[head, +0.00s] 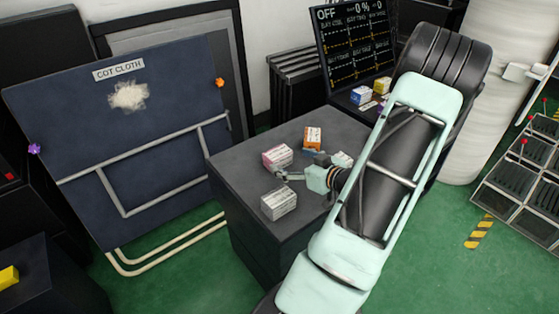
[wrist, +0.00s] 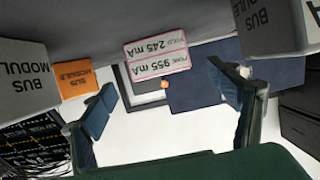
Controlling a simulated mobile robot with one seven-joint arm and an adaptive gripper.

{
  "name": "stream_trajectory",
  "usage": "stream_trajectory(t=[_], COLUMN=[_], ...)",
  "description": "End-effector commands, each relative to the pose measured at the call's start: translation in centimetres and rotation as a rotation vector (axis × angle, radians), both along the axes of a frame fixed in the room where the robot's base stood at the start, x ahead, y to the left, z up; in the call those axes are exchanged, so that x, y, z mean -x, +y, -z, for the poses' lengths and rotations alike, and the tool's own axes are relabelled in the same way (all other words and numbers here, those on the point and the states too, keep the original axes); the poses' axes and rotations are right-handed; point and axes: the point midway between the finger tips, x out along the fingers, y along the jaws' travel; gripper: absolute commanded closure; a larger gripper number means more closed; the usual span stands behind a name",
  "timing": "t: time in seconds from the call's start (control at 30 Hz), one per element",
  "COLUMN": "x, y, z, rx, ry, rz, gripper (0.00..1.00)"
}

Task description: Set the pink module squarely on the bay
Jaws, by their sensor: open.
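The pink module (head: 278,157) stands on the dark cabinet top, a small box with pink edges and a pale label. In the wrist view the pink module (wrist: 157,57) appears upside down, its label reading 955 mA and 245 mA. My gripper (head: 297,164) is low over the cabinet, close beside the pink module. In the wrist view my gripper (wrist: 166,86) is open, its fingers spread to either side of the module with visible gaps. It holds nothing. I cannot tell which fixture is the bay.
An orange module (head: 312,138) and grey-white modules (head: 279,203) (head: 342,159) crowd the same cabinet top (head: 240,153). Small coloured boxes (head: 361,95) stand below a display (head: 355,42) reading OFF. A dark blue panel labelled COT CLOTH (head: 120,160) leans at left.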

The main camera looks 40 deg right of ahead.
Motion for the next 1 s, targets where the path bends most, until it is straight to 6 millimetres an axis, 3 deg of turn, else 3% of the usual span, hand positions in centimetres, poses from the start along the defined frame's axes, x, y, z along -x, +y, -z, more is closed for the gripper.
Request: stream_trajectory(t=[0.37, 0.6, 0.87, 1.0], x=[-3.1, -6.4, -6.9, -6.8], y=[-0.3, -0.6, -0.7, -0.7], z=[1.2, 2.3, 2.2, 2.2], rx=[0.003, 0.002, 0.002, 0.002], ry=[0.000, 0.000, 0.001, 0.001], rz=[-0.001, -0.001, -0.001, 0.000], gripper=[0.18, 0.18, 0.18, 0.33])
